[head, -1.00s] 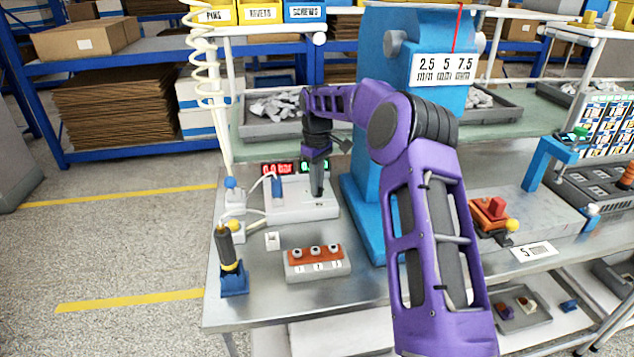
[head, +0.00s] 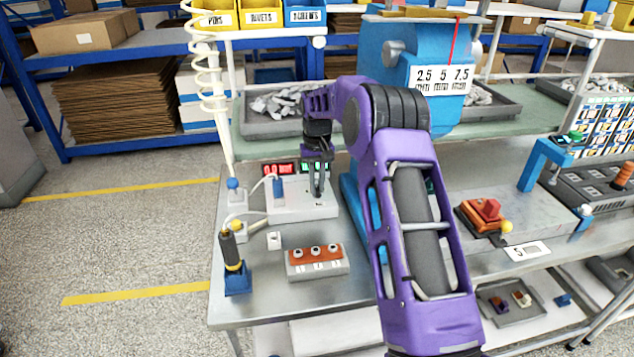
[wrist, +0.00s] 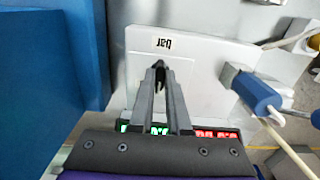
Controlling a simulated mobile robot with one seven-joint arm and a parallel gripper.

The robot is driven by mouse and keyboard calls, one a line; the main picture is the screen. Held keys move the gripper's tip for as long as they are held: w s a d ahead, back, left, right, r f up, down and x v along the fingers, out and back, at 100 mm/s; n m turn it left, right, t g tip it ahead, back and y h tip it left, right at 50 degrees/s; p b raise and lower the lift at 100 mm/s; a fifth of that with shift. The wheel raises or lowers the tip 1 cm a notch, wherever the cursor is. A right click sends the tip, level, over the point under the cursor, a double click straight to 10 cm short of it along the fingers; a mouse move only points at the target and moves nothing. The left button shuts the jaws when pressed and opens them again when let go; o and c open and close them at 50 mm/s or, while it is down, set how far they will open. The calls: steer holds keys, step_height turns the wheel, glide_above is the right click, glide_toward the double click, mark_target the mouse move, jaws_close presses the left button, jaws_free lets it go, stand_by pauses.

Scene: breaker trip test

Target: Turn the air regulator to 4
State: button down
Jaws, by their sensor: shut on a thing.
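The air regulator is a pale box (head: 290,213) on the near left of the bench, with a "bar" label that reads upside down in the wrist view (wrist: 163,43). A small dark knob (wrist: 160,66) stands on its top face. My gripper (wrist: 161,80) points down at the box, its two fingertips close together on the knob. In the head view my gripper (head: 318,190) hides the knob. A red display (head: 278,169) and a green display (head: 314,167) stand at the box's back edge; their digits are too blurred to read now.
A blue-handled part with a pale cable (wrist: 255,92) sits beside the knob on the box. A blue press column (head: 365,215) stands close on the right. A block with several round buttons (head: 316,262) and a black-handled tool in a blue stand (head: 233,262) are in front.

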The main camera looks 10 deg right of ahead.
mark_target(317, 187)
stand_by(0.3)
steer(key=c, duration=0.9)
jaws_free()
steer(key=shift+r, duration=0.15)
step_height(317, 187, up, 12)
steer(key=shift+f+p, duration=0.1)
steer(key=shift+p, duration=0.4)
